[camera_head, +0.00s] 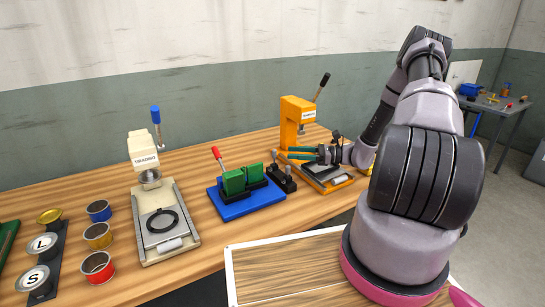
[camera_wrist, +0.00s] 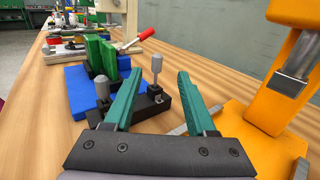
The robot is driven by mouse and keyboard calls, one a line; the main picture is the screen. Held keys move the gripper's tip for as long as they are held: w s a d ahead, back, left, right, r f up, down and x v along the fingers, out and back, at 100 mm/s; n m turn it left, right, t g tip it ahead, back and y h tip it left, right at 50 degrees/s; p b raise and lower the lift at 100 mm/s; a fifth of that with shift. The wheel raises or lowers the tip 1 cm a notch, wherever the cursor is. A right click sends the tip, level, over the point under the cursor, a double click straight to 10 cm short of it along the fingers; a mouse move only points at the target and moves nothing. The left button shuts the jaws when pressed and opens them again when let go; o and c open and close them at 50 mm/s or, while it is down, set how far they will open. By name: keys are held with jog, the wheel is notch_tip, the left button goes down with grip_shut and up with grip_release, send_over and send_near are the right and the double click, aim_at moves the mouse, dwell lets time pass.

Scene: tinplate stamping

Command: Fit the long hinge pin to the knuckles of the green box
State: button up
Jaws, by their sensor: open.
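The green box (camera_head: 243,179) sits on a blue base (camera_head: 252,203) with a red-tipped lever; it also shows beyond my fingers in the wrist view (camera_wrist: 101,55). Beside it, a black block (camera_head: 283,184) holds two upright grey-headed pins. In the wrist view, one pin (camera_wrist: 157,69) shows more stem and appears between my fingertips; the other pin (camera_wrist: 102,89) stands lower, at left. My gripper (camera_head: 289,152) is open and empty, its teal fingers pointing left near the block. In the wrist view, my gripper (camera_wrist: 160,75) frames the right pin; the gap in depth is unclear.
An orange press (camera_head: 294,120) stands close behind my gripper, its base under my wrist. A cream press (camera_head: 143,150) with a black ring stands farther left. Several coloured tins and a black weight strip occupy the left end. Bare wooden table lies in front of the blue base.

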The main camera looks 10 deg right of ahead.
aim_at(274, 157)
jog(key=x, duration=0.7)
jog(key=shift+s+a+f, duration=0.1)
jog(key=shift+a+f, duration=0.15)
jog(key=shift+a, duration=0.2)
grip_shut()
